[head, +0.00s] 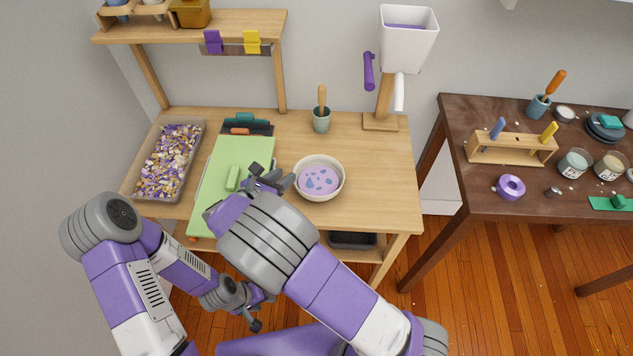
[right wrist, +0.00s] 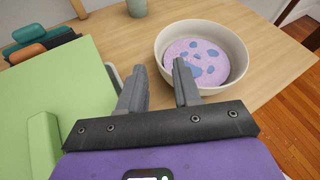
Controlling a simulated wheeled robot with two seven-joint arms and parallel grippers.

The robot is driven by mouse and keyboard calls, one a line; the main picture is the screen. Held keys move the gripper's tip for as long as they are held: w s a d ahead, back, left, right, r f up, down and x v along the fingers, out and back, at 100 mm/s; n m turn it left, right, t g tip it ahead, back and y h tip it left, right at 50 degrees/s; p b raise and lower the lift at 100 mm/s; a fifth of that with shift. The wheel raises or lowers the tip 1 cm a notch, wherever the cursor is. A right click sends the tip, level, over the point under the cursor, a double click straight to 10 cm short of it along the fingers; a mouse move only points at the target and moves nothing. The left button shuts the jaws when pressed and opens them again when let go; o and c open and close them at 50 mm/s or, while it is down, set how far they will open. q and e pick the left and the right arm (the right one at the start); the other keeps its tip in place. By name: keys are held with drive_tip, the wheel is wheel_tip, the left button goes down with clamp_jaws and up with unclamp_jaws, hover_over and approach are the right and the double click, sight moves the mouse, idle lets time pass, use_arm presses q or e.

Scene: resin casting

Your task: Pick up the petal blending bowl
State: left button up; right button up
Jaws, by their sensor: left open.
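The petal blending bowl (head: 341,186) is a round cream bowl on the wooden table, holding a lilac mix with blue-grey spots. It also shows in the right wrist view (right wrist: 239,62). My right gripper (head: 275,179) is at the bowl's left side, with its fingers apart and nothing seen between them. In the right wrist view, its right finger overlaps the bowl's near-left rim; I cannot tell whether they touch. My left gripper (head: 262,311) is open and empty, low in front of the table and away from the bowl.
A green mat (head: 255,151) with a green block (head: 233,178) lies left of the bowl. A grey tray (head: 145,192) of petals stands farther left. A cup (head: 321,122) with a wooden handle and a dispenser stand (head: 380,122) are behind. Table right of the bowl is clear.

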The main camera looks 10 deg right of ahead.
drive_tip(key=b+x, duration=0.1)
drive_tip(key=x, duration=0.6)
drive_tip(key=shift+f+b, duration=0.2)
drive_tip(key=shift+b, duration=0.2)
drive_tip(key=shift+w+d, duration=0.25)
clamp_jaws()
